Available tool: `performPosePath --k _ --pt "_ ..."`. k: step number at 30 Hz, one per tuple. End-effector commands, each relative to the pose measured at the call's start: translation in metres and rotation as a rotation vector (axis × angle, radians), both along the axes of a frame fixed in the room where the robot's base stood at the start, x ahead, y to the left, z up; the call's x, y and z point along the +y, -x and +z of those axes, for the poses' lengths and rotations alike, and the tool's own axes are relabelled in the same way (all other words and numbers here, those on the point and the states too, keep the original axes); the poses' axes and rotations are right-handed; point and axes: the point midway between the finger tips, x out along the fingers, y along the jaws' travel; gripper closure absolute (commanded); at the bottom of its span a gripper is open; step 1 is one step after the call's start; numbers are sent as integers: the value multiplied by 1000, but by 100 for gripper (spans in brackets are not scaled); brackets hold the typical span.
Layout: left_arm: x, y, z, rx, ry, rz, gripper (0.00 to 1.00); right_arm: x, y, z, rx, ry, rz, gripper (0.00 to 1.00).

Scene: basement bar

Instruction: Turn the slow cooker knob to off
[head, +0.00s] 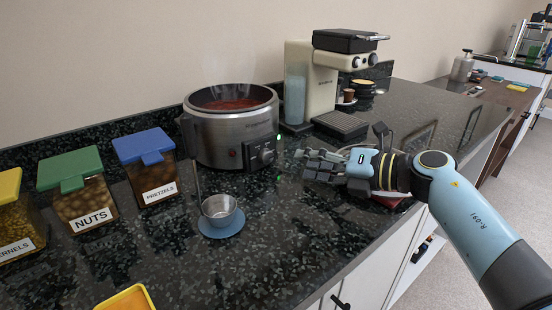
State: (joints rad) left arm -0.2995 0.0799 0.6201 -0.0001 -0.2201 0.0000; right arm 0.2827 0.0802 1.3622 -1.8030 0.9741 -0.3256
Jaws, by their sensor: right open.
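The slow cooker (215,138) is a round brushed-steel pot in the middle of the counter, open at the top, with steaming red food (232,104) inside. Its dark knob (267,156) sits on a black panel at the front right, with a small red light left of it. The knob's exact setting is too small to tell. My right gripper (302,164) is open and empty, to the right of the knob and apart from it, with its fingers pointing left toward the cooker. My left gripper is not in view.
A ladle (219,208) rests on a blue round mat (225,226) in front of the cooker. Lidded boxes of nuts (82,200) and pretzels (155,183) stand left. A coffee machine (312,85) stands behind right.

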Motion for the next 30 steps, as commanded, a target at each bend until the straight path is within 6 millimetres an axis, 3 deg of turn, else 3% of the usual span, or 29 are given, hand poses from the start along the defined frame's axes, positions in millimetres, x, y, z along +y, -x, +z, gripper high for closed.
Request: performPosePath --k 6,12,24,30 --pt "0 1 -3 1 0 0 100 36 -27 -9 0 -6 0 58" --pt "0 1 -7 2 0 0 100 59 -45 -16 0 -5 -2 58" --pt "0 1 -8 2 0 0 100 67 -51 -18 -1 -4 -2 58" --pt "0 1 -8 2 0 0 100 67 -51 -17 -1 -4 -2 82"
